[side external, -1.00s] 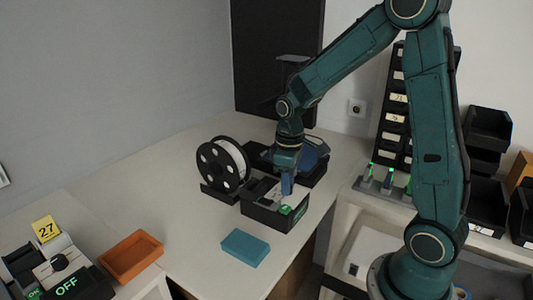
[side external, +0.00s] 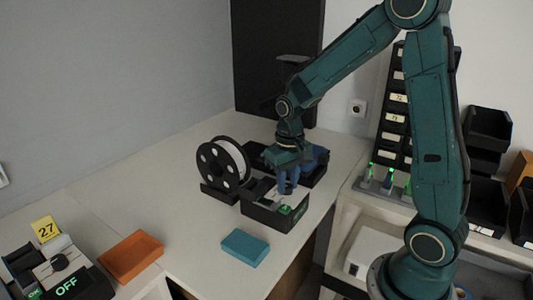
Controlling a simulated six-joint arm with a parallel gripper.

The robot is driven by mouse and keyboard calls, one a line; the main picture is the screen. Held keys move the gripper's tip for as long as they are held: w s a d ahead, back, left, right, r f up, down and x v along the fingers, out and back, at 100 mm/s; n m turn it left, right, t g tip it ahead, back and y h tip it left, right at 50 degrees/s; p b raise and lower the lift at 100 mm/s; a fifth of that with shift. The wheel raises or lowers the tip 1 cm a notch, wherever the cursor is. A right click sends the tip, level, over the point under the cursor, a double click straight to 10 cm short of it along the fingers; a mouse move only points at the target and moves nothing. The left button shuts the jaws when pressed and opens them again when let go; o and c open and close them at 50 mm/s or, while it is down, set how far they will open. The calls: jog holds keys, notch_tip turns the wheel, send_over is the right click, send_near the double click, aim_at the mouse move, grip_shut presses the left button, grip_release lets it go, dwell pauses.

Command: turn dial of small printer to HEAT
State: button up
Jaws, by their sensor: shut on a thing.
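The small printer (side external: 268,216) is a black box with a pale top, standing on the white bench in the middle of the side view. A small green display (side external: 286,209) glows on its front; its text is too small to read. My gripper (side external: 288,190) points down with its blue fingers on the printer's top, shut on the dial. The dial is hidden by the fingers, so I cannot see where it points.
A white-filled black spool (side external: 223,163) stands left of the printer. An orange tray (side external: 131,257) and another device with a dial and a green "OFF" display (side external: 67,285) are at front left. Black bins (side external: 488,130) are at right.

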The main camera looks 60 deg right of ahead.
aim_at(288, 186)
jog(key=shift+m, duration=0.7)
jog(key=o, duration=1)
jog(key=shift+r, duration=0.15)
notch_tip(288, 186, up, 14)
jog(key=shift+f, duration=0.2)
